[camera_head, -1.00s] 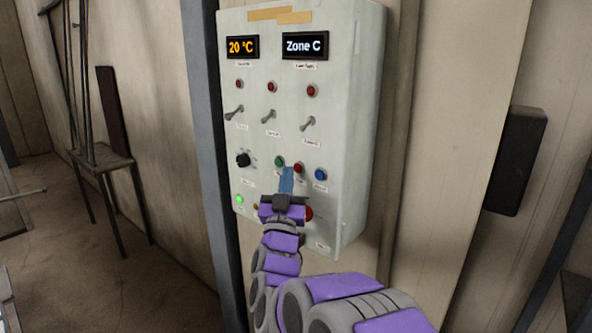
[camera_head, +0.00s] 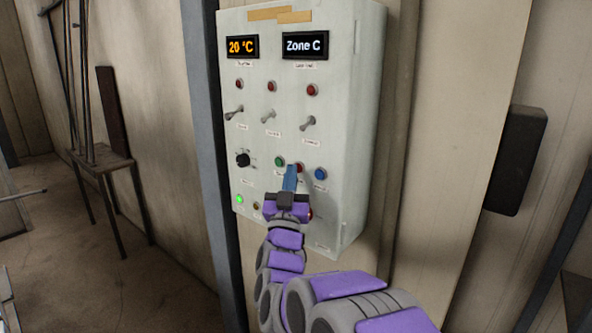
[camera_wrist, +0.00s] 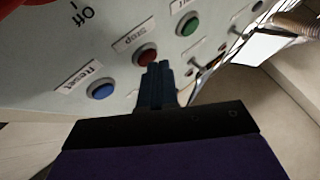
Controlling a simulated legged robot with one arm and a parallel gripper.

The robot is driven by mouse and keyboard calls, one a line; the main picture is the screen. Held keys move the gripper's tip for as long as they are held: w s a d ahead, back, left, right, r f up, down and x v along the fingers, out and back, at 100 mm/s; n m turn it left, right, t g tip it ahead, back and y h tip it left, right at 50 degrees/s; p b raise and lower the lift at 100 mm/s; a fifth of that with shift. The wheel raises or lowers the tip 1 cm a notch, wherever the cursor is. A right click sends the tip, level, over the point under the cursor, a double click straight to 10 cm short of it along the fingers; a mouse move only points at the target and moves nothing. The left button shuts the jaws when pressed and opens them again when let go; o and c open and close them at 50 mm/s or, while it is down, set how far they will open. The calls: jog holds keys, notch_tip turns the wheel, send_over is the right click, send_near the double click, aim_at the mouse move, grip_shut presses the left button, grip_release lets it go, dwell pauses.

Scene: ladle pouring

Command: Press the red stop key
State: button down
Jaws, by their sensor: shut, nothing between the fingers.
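The red stop key (camera_head: 299,167) is on the light grey control panel, between the green key (camera_head: 279,161) and the blue key (camera_head: 320,173). In the wrist view the red key (camera_wrist: 147,54) sits beside a label reading "Stop". My gripper (camera_head: 290,170) is shut and empty, its blue fingers pointing at the panel. In the wrist view the fingertips (camera_wrist: 158,65) overlap the lower right edge of the red key. I cannot tell whether they touch it. The blue key (camera_wrist: 101,89) is labelled "Reset", and the green key (camera_wrist: 188,24) is on the other side.
The panel (camera_head: 345,200) also carries a black knob (camera_head: 243,159), toggle switches (camera_head: 268,117), red lamps and two displays. A larger red part (camera_wrist: 30,3) shows at the wrist view's top left near "Off". A black box (camera_head: 516,160) is on the wall to the right.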

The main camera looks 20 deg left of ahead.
jog(key=shift+w, duration=0.2)
jog(key=shift+s, duration=0.1)
dwell(0.4)
jog(key=shift+s+a, duration=0.25)
jog(key=shift+s, duration=0.4)
jog(key=s, duration=0.1)
jog(key=s+a, duration=0.1)
jog(key=s, duration=0.1)
jog(key=s+a, duration=0.1)
jog(key=shift+s, duration=0.3)
dwell(0.6)
